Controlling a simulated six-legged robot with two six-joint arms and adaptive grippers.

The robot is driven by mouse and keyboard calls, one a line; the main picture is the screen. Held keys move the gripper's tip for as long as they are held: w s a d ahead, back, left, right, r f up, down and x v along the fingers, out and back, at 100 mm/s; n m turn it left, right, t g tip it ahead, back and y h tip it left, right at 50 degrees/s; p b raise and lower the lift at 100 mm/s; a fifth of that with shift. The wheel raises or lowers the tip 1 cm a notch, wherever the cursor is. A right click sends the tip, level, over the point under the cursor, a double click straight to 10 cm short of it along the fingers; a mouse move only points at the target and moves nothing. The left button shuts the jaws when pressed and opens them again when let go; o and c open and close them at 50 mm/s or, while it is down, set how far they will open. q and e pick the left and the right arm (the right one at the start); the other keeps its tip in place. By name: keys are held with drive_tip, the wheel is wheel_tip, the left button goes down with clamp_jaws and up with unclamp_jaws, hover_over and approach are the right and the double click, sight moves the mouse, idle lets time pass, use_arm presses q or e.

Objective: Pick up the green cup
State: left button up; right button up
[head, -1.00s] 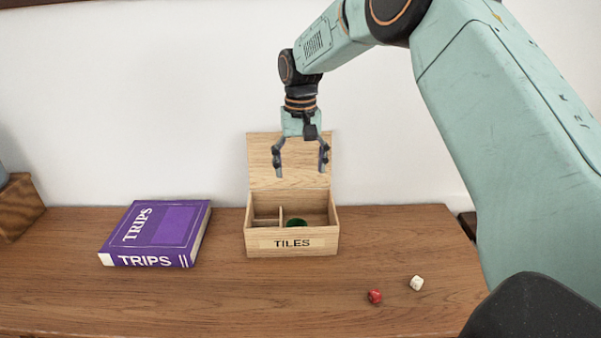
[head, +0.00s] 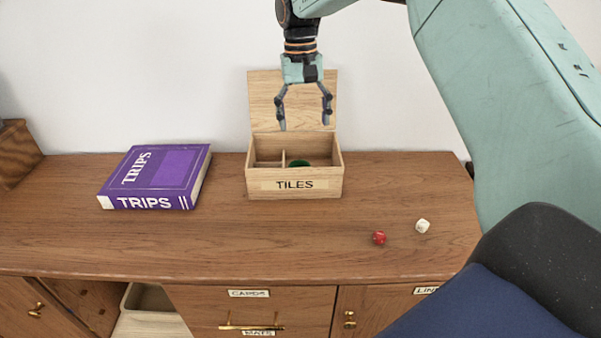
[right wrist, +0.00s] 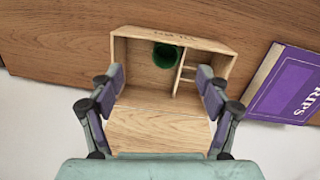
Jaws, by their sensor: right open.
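The green cup (head: 298,163) sits inside the open wooden box labelled TILES (head: 262,186). In the head view only its upper part shows above the front wall. In the right wrist view the cup (right wrist: 167,56) is in the larger compartment, close to the divider and the labelled wall. My right gripper (head: 304,127) is open and empty above the box, in front of its raised lid (head: 291,87). In the right wrist view its fingers (right wrist: 160,82) are spread on either side of the box opening, apart from the cup. My left gripper is not in view.
A purple TRIPS book (head: 155,177) lies left of the box. A red die (head: 379,238) and a white die (head: 422,226) lie at the right front of the wooden top. Drawers (head: 250,306) and an open compartment show below its front edge.

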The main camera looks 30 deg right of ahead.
drive_tip(key=shift+m+t, duration=0.3)
drive_tip(key=shift+t, duration=0.3)
drive_tip(key=f+b, duration=0.1)
drive_tip(key=f, duration=0.4)
drive_tip(key=w+f, duration=0.1)
drive_tip(key=f, duration=0.4)
drive_tip(key=w+f+b, duration=0.1)
drive_tip(key=f, duration=0.4)
drive_tip(key=shift+d+f+b, duration=0.1)
drive_tip(key=shift+f+b, duration=0.25)
drive_tip(key=shift+f, duration=0.05)
drive_tip(key=shift+w+f, duration=0.1)
drive_tip(key=shift+w, duration=0.15)
drive_tip(key=shift+c, duration=0.5)
drive_tip(key=shift+s, duration=0.15)
drive_tip(key=c, duration=0.6)
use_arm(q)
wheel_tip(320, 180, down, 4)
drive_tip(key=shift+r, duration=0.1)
use_arm(e)
drive_tip(key=c, duration=0.7)
use_arm(q)
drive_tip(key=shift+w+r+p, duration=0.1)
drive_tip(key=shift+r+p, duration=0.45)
drive_tip(key=shift+p, duration=0.15)
use_arm(e)
drive_tip(key=shift+o, duration=0.2)
wheel_tip(320, 180, up, 10)
